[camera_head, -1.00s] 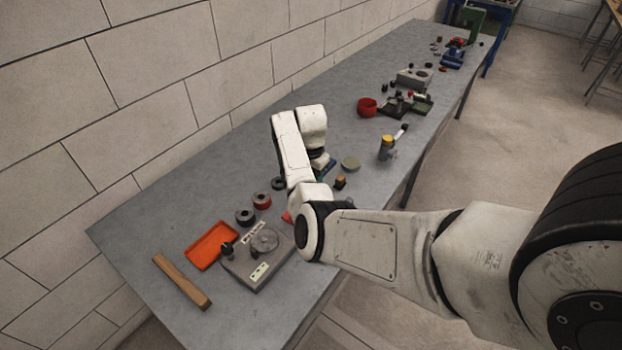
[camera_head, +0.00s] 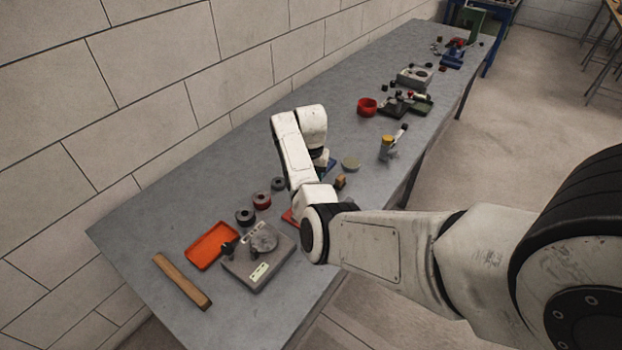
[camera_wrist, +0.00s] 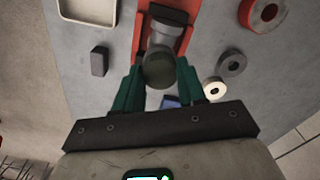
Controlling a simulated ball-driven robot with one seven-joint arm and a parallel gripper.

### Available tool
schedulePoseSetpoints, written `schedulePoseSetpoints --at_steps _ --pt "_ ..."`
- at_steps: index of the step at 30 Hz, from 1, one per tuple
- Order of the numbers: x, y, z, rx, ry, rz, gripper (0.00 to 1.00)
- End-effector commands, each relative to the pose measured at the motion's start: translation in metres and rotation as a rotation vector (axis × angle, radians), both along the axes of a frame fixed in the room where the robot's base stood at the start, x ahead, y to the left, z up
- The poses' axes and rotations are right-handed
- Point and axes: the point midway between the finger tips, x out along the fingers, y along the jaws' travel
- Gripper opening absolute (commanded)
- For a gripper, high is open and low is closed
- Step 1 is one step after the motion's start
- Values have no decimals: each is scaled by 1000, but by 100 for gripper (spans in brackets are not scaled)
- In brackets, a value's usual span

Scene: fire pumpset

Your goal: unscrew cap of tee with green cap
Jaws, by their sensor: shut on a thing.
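In the wrist view a grey tee (camera_wrist: 172,32) sits over a red-orange holder (camera_wrist: 137,40). Its dark green round cap (camera_wrist: 159,70) faces my camera. My gripper (camera_wrist: 159,77) has green fingers on both sides of the cap and is shut on it. The fingers hide the cap's sides. In the head view a small red patch (camera_head: 290,217) shows beside my arm; my arm hides the tee, the cap and the gripper there.
Near the holder are rings (camera_wrist: 232,63), a dark block (camera_wrist: 98,62) and a pale tray (camera_wrist: 90,11). The head view shows an orange tray (camera_head: 208,246), a wooden bar (camera_head: 182,282), a grey fixture (camera_head: 257,256) and a yellow-topped fitting (camera_head: 387,147). A wall runs along the bench's left.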

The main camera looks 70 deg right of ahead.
Motion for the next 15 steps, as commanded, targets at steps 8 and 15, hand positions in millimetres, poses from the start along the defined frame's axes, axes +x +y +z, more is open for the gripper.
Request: schedulePoseSetpoints --at_steps 8,15 --pt "-1 0 0 0 1 254 4" --pt "0 0 0 1 1 401 4"
